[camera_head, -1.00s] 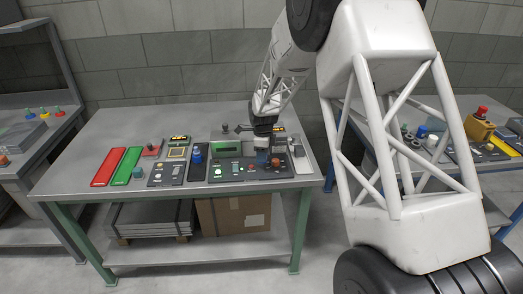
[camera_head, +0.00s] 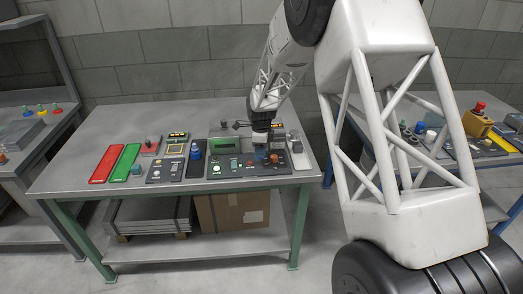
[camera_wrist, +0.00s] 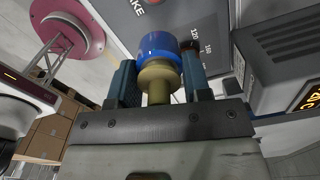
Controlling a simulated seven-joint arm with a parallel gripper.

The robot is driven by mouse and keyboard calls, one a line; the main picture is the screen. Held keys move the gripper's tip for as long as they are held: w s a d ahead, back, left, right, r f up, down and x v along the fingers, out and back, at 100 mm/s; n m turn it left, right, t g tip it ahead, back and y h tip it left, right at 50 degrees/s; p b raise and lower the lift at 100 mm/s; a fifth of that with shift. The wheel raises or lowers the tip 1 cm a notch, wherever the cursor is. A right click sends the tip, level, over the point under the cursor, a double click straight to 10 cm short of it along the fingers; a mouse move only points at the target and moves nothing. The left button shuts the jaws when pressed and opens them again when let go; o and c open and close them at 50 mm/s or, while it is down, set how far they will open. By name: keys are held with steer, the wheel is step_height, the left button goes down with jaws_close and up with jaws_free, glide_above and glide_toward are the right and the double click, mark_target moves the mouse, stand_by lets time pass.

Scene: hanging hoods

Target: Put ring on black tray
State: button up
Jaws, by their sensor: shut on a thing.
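My gripper (camera_head: 262,152) is low over the large dark control panel (camera_head: 225,172) at the right of the table. In the wrist view its two teal fingers (camera_wrist: 158,62) are shut on a brass-coloured round piece (camera_wrist: 158,92) with a wider collar. A blue cylinder (camera_wrist: 158,44) sits directly beyond that piece, so I cannot tell if they are joined. No separate ring can be made out. A narrow dark tray (camera_head: 196,173), which looks like the black tray, lies left of the panel with a blue knob on it. Green (camera_head: 125,163) and red (camera_head: 107,164) trays lie further left.
Another dark panel (camera_head: 165,175) and a small yellow-framed box (camera_head: 175,150) stand left of the dark tray. A green-screened box (camera_head: 226,145) stands behind the large panel. The back left of the table (camera_head: 125,118) is clear.

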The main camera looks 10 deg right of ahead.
steer(key=shift+w+a+r+n, duration=0.95)
steer(key=shift+w+n, duration=0.9)
steer(key=shift+w, duration=2.4)
steer(key=shift+w+a+r+n, duration=0.95)
steer(key=shift+w+n, duration=0.95)
steer(key=shift+w, duration=2.35)
steer(key=shift+w+a+r+n, duration=0.95)
steer(key=shift+w+n, duration=0.9)
steer(key=shift+w, duration=2.4)
steer(key=s+a+f+m, duration=0.1)
steer(key=s+a+m, duration=0.3)
steer(key=a, duration=0.6)
steer(key=s+a+f+m, duration=0.2)
steer(key=s+a+m, duration=0.2)
steer(key=a+m, duration=0.3)
steer(key=shift+a, duration=2)
steer(key=shift+s+f, duration=0.1)
steer(key=shift+f, duration=0.05)
steer(key=shift+f, duration=3.3)
steer(key=shift+f, duration=0.55)
steer(key=o, duration=1)
